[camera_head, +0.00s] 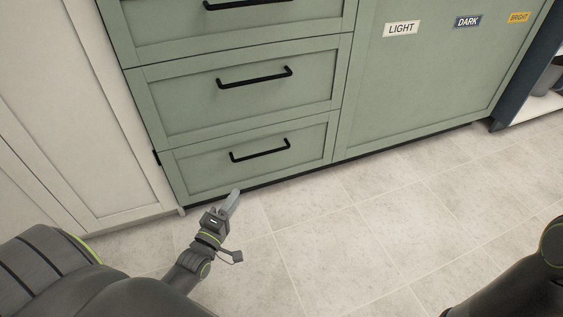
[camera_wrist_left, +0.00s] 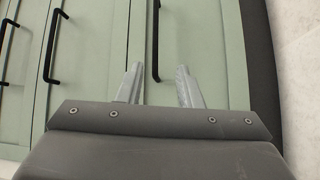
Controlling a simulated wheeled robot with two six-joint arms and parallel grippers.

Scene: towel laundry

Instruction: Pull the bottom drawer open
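The bottom drawer (camera_head: 205,174) is a green panel with a black bar handle (camera_head: 260,151), and its front sits flush with the cabinet. My left gripper (camera_head: 233,200) is low in front of the drawer's lower edge, below the handle in the head view. In the left wrist view its two fingers (camera_wrist_left: 159,82) are apart with nothing held. The bottom drawer handle (camera_wrist_left: 155,40) shows there as an upright bar, ahead of the fingertips and in line with the gap between them. My right gripper is not seen; only part of my right arm shows at the lower right.
Two more drawers with black handles (camera_head: 255,78) are above. To the right is a green panel with LIGHT (camera_head: 401,28), DARK and BRIGHT labels. A cream cabinet (camera_head: 70,110) stands at the left. The tiled floor (camera_head: 350,230) in front is clear.

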